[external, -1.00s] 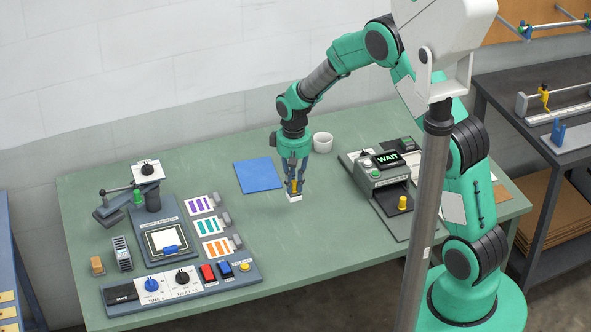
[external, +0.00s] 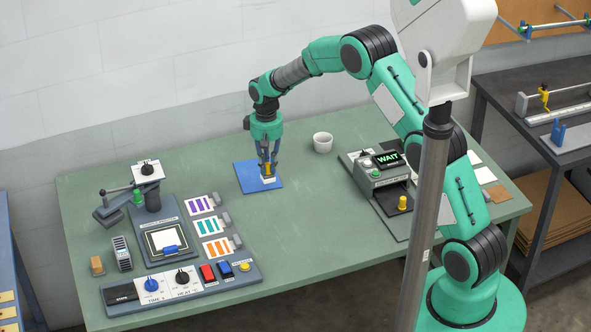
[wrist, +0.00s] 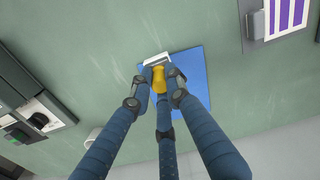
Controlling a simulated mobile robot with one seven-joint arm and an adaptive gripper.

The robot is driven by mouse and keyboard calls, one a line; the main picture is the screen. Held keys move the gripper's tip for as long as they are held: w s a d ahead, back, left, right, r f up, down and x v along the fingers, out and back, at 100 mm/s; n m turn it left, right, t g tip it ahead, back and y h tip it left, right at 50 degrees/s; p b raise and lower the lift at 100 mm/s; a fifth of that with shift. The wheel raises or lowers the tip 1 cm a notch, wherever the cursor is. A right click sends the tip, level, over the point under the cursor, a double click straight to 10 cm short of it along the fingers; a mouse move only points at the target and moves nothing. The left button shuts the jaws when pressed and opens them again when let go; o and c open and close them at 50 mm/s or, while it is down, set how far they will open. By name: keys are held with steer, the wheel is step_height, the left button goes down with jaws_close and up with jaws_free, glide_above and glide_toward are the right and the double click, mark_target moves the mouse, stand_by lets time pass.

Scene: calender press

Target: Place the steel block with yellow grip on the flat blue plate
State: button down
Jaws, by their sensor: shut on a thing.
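The flat blue plate (external: 247,178) lies on the green table at the back, left of the white cup. My gripper (external: 267,168) is over the plate's right part, shut on the yellow grip of the steel block (external: 268,180). The block is upright; I cannot tell whether it touches the plate or hangs just above it. In the wrist view my gripper's fingers (wrist: 159,80) close around the yellow grip, and the block (wrist: 157,58) shows beyond them near one edge of the blue plate (wrist: 195,65).
A white cup (external: 323,142) stands right of the plate. A machine with a "WAIT" display (external: 388,159) is at the right. A press (external: 167,240), cards with coloured stripes (external: 208,225) and a button panel (external: 180,285) fill the left. The table's middle front is clear.

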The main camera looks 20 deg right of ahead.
steer(key=shift+w+a+f, duration=0.1)
steer(key=shift+w+a, duration=0.1)
steer(key=shift+w, duration=0.5)
steer(key=shift+w+a, duration=0.2)
steer(key=shift+w, duration=0.45)
steer(key=shift+f, duration=1.8)
steer(key=shift+f+b, duration=0.1)
steer(key=shift+b, duration=0.2)
steer(key=c, duration=1.7)
jaws_free()
steer(key=shift+o, duration=0.2)
step_height(320, 180, up, 12)
steer(key=p, duration=0.1)
